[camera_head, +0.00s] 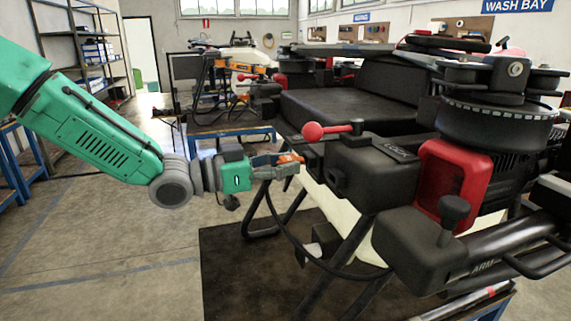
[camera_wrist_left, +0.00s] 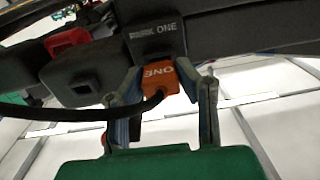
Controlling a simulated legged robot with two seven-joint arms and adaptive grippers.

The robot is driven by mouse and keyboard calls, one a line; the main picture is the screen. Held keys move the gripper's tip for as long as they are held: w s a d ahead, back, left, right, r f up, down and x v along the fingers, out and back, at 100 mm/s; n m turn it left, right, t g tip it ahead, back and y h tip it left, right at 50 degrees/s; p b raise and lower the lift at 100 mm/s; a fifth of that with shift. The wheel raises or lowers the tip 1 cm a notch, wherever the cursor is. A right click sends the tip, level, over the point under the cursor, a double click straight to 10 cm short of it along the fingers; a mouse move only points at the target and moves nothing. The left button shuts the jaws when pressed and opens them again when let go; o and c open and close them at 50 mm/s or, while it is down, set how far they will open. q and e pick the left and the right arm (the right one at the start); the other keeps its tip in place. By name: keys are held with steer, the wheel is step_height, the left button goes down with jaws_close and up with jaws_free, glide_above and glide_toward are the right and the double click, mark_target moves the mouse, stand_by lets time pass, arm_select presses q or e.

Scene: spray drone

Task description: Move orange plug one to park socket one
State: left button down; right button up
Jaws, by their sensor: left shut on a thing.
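My left gripper (camera_head: 286,160) is at the near left side of the drone, shut on the orange plug (camera_head: 291,158). In the left wrist view the plug (camera_wrist_left: 160,78), marked ONE, sits between the two fingers (camera_wrist_left: 168,84). A dark cable (camera_wrist_left: 60,111) runs from it to the left. The dark park socket one (camera_wrist_left: 156,38), with a partly readable label ending in ONE, lies directly beyond the plug's front end. The plug looks lined up with it and close or touching; I cannot tell whether it is inserted. My right gripper is not in view.
A red-knobbed lever (camera_head: 314,131) stands just above the plug area. Another dark block (camera_wrist_left: 84,72) sits left of the socket in the wrist view. The cable (camera_head: 310,257) loops below the drone, near its dark legs. Open floor (camera_head: 130,235) lies to the left.

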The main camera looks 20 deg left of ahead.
arm_select(q)
steer(key=shift+x, duration=0.85)
stand_by(0.3)
steer(key=c, duration=1.1)
jaws_free()
steer(key=shift+c, duration=0.2)
steer(key=shift+s+a, duration=0.1)
steer(key=shift+a, duration=0.05)
steer(key=v, duration=1.1)
steer(key=shift+a, duration=0.3)
